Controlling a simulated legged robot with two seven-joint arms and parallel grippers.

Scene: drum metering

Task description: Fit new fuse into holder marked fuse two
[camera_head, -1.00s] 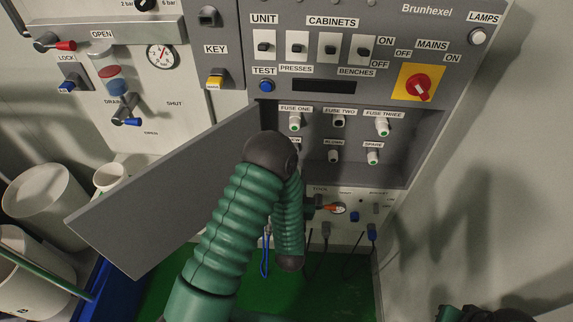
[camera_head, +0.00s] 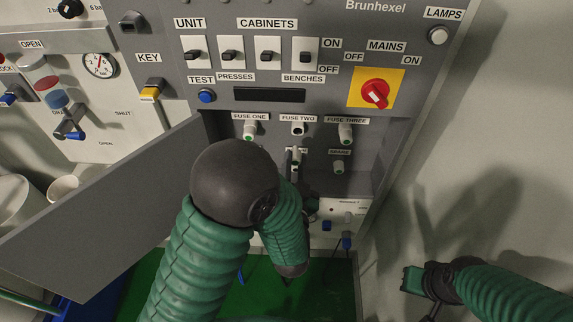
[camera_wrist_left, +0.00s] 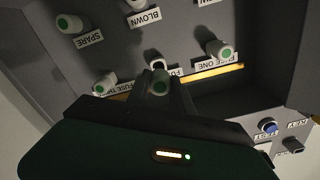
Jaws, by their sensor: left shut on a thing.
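The new fuse (camera_wrist_left: 160,84), pale with a green end, is held between the fingers of my left gripper (camera_wrist_left: 160,92) in the left wrist view. My left gripper shows partly in the head view (camera_head: 296,168), low in the fuse recess and below fuse two; my own arm hides much of it. The fuse two holder (camera_head: 298,129) has a dark, empty-looking mouth; it also shows just beyond the held fuse in the wrist view (camera_wrist_left: 157,64). The fuse appears apart from it. My right gripper (camera_head: 424,284) is at the lower right, away from the panel; its jaw opening is unclear.
Fuse one (camera_head: 250,131) and fuse three (camera_head: 346,134) sit on either side of fuse two. The spare fuse (camera_head: 339,166) is below. The open grey door (camera_head: 110,215) stands at the left. The red mains switch (camera_head: 375,92) is above right.

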